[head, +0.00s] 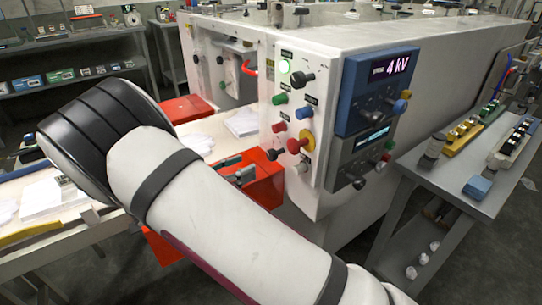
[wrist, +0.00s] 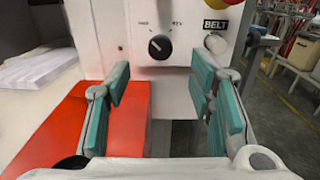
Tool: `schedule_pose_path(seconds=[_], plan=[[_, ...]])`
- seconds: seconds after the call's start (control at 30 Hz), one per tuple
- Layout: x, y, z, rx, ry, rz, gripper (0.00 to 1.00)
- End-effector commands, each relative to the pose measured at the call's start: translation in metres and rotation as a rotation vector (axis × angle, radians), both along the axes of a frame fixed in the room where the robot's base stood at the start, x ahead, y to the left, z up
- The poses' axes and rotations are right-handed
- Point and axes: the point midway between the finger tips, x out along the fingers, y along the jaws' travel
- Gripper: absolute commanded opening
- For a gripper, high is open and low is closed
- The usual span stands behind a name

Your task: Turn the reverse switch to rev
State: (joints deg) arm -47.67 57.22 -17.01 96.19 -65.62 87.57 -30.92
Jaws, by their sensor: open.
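A black rotary switch (wrist: 159,46) sits on the white panel (wrist: 120,30), with small labels at its upper left and upper right that are too blurred to read surely. Its white pointer mark points to the upper left. The switch also appears to be the black knob low on the panel in the head view (head: 273,154). My gripper (wrist: 165,100) is open and empty in the wrist view, its teal finger pads apart on either side below the switch and not touching it.
A grey knob (wrist: 215,43) under a BELT label is right of the switch, below a red-and-yellow stop button (head: 303,143). A red tray (head: 262,180) juts out below the panel. A grey side table (head: 455,190) stands to the right.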

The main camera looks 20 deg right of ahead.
Motion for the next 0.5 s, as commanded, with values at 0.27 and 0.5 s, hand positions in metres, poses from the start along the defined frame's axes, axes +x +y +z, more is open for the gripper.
schedule_pose_path(seconds=[0.27,0.5], plan=[[0.017,-0.054,0.0,0.0,0.0,-0.005,0.49],[0.028,-0.087,0.0,0.001,-0.001,-0.003,0.49]])
